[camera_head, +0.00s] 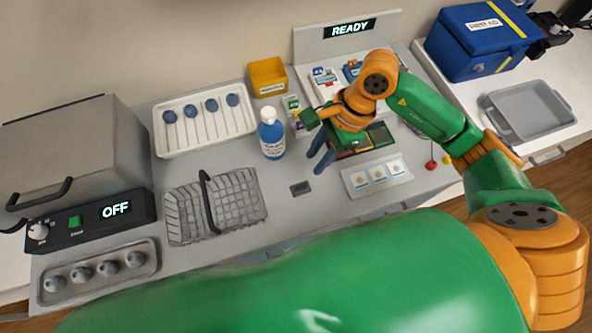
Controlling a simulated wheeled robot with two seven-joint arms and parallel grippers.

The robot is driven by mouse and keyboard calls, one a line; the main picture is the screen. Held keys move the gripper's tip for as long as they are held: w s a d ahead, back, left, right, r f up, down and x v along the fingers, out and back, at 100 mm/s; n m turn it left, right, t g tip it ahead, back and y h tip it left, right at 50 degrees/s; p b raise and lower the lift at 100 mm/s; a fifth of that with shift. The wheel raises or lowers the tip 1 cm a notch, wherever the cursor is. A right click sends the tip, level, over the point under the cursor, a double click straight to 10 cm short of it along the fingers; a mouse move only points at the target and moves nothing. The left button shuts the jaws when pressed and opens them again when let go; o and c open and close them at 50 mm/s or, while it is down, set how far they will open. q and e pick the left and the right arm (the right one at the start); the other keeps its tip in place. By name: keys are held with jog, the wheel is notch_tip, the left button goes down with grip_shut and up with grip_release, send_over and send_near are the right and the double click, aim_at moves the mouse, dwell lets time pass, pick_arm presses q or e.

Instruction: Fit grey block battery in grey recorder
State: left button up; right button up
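A small dark grey block (300,188) lies flat on the grey worktop near the middle. It is too small to tell whether it is the battery or the recorder, and I cannot make out a second such grey thing. My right gripper (317,163) reaches in from the right and points down, just above and to the right of the grey block. Its two blue-grey fingers stand apart with nothing visible between them. My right arm hides part of the worktop behind it. My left gripper is not in view.
A yellow bin (268,77) and READY panel (349,31) stand behind. Worktop around the block is clear.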

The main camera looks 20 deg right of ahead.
aim_at(302, 185)
jog(key=s+f+b, duration=0.1)
jog(key=s+a+f+b, duration=0.1)
jog(key=f, duration=0.1)
jog(key=shift+s+a+f, duration=0.15)
jog(key=shift+s+f, duration=0.05)
jog(key=shift+s, duration=0.05)
jog(key=f+b, duration=0.1)
jog(key=a+f+b, duration=0.1)
jog(key=w+f+b, duration=0.1)
jog(key=f, duration=0.1)
jog(key=shift+a, duration=0.15)
jog(key=shift+w+a+f, duration=0.1)
jog(key=shift+w+f, duration=0.1)
jog(key=shift+s+r, duration=0.2)
jog(key=shift+s, duration=0.15)
jog(key=shift+w, duration=0.15)
grip_shut()
notch_tip(302, 185, up, 6)
jog(key=p, duration=0.4)
jog(key=shift+r, duration=0.15)
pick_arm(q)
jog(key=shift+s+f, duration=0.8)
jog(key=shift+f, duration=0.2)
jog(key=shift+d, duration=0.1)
